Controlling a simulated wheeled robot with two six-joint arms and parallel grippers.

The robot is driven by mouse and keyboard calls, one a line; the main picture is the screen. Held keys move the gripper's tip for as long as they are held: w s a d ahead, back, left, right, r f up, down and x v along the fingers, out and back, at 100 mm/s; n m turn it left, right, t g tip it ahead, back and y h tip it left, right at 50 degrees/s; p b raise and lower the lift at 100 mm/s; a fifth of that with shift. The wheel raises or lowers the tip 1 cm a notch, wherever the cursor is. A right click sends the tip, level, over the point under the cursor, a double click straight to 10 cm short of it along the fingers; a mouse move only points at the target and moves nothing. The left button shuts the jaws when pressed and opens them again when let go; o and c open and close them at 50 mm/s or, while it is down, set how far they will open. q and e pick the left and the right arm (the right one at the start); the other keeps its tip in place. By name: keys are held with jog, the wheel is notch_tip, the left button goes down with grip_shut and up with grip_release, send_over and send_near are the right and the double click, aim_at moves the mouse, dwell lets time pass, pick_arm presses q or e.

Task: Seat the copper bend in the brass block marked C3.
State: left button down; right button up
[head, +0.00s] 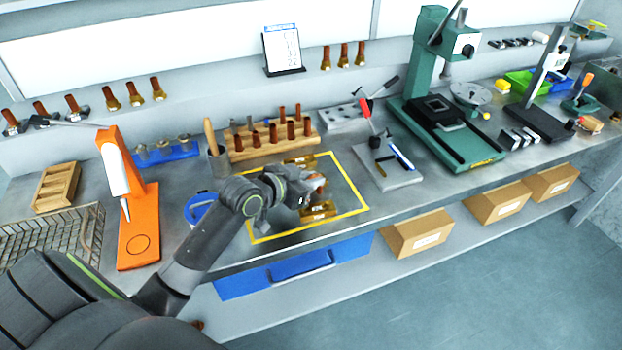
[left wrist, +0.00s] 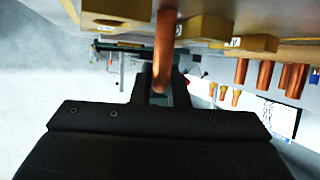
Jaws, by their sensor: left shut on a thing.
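My left gripper (head: 306,191) is over the yellow-outlined area of the bench. In the left wrist view its fingers (left wrist: 161,86) are shut on the copper bend (left wrist: 164,45), a bare copper tube whose far end reaches up to the brass blocks. One brass block (head: 318,213) lies just in front of the gripper in the head view, and another (head: 299,160) lies behind it. The left wrist view shows brass blocks (left wrist: 203,29) and (left wrist: 256,43) with small labels, too small to read surely. I cannot tell whether the bend touches a block. My right gripper is not in view.
A wooden rack (head: 262,149) with copper pieces stands behind the yellow outline (head: 352,190). An orange stand (head: 139,225) is to the left. A grey fixture with a red-handled lever (head: 388,175) and a green press (head: 452,140) are to the right.

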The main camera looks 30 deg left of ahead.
pick_arm(q)
jog(key=shift+f, duration=0.15)
jog(key=c, duration=1.4)
grip_release()
